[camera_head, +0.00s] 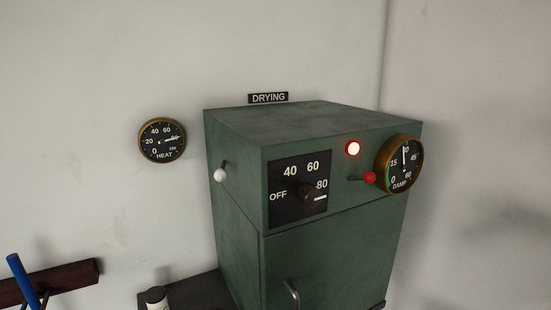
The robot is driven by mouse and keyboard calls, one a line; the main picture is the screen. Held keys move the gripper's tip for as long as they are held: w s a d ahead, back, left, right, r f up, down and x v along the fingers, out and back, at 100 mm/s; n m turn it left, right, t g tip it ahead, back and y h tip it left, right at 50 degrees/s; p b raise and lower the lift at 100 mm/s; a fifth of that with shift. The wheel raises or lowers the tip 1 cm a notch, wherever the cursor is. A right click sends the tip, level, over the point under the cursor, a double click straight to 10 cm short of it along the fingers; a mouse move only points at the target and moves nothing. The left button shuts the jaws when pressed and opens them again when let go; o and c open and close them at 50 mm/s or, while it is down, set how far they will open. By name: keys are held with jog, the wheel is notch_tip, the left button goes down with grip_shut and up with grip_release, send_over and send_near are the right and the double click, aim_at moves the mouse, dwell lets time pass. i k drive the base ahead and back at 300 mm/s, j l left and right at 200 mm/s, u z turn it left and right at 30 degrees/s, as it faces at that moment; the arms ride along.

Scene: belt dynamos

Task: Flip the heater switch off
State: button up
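The green drying cabinet (340,252) stands against the wall. A rotary knob (310,196) on its black front dial has its white mark pointing right, just below 80, away from OFF. A red-tipped lever (369,178) sticks out from the front at the right. A white-tipped lever (219,175) is on the left side face. A lamp (352,148) on the front glows red-white. No label shows which control is the heater switch. My gripper is not in view.
The round HEAT gauge (162,140) on the wall has its needle near 80. The DAMP gauge (399,165) sits at the cabinet's right edge, close to the red-tipped lever. A door handle (291,293) protrudes below. A blue handle (22,280) and dark red bar (70,277) are lower left.

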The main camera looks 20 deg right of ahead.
aim_at(370, 177)
jog(key=l+z, duration=0.1)
jog(key=z, duration=1.3)
jog(key=i+j, duration=0.05)
